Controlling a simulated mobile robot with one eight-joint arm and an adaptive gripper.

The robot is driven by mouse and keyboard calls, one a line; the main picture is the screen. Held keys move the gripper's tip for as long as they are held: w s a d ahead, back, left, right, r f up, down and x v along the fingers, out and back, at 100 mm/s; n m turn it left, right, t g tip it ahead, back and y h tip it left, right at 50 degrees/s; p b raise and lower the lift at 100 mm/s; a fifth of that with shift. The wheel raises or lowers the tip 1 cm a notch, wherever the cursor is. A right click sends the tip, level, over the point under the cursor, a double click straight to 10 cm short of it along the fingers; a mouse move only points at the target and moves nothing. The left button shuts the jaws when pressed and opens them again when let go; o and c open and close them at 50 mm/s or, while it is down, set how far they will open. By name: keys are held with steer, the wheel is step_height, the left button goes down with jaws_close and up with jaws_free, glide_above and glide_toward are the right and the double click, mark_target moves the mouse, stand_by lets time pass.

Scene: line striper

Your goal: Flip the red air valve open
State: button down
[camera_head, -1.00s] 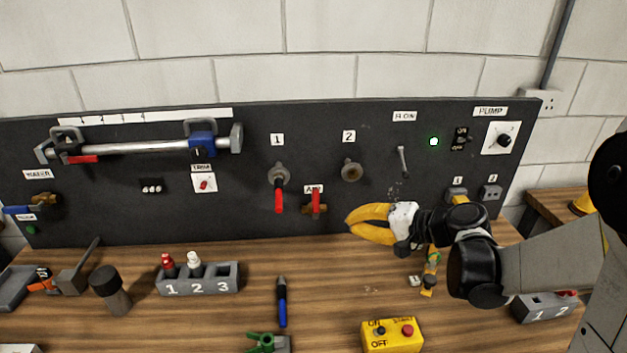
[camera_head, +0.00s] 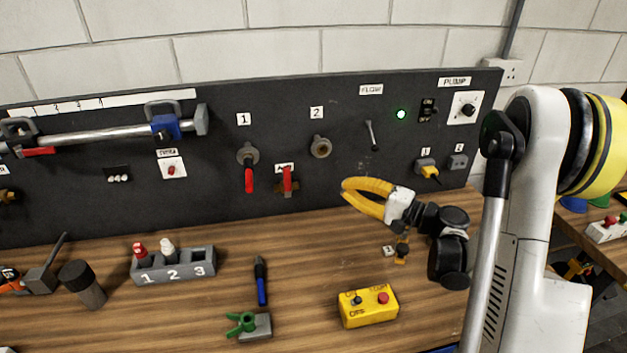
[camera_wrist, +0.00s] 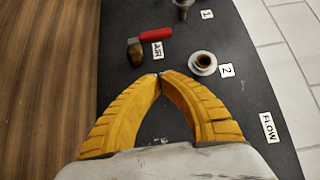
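The red air valve (camera_head: 287,180) is on the dark panel under the AIR label, right of a longer red handle (camera_head: 249,180) below label 1. Its red lever looks upright in the head view. In the wrist view the valve's red lever (camera_wrist: 155,34) and brass body lie beyond the fingertips, beside the AIR label. My gripper (camera_head: 344,188) has yellow fingers and is right of the valve, in front of the panel. In the wrist view its fingertips (camera_wrist: 160,75) meet or almost meet, with nothing between them. It is apart from the valve.
Round port 2 (camera_head: 320,147) and the flow lever (camera_head: 371,135) are on the panel near my gripper.

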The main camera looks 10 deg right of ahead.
mark_target(287, 183)
steer(key=s+a+b+x, duration=0.2)
steer(key=b+x, duration=0.1)
steer(key=x, duration=0.9)
steer(key=shift+w+a, duration=0.25)
steer(key=shift+a, duration=0.05)
steer(key=shift+a+r+n+p, duration=0.2)
steer(key=shift+n+p, duration=0.1)
steer(key=shift+p, duration=0.15)
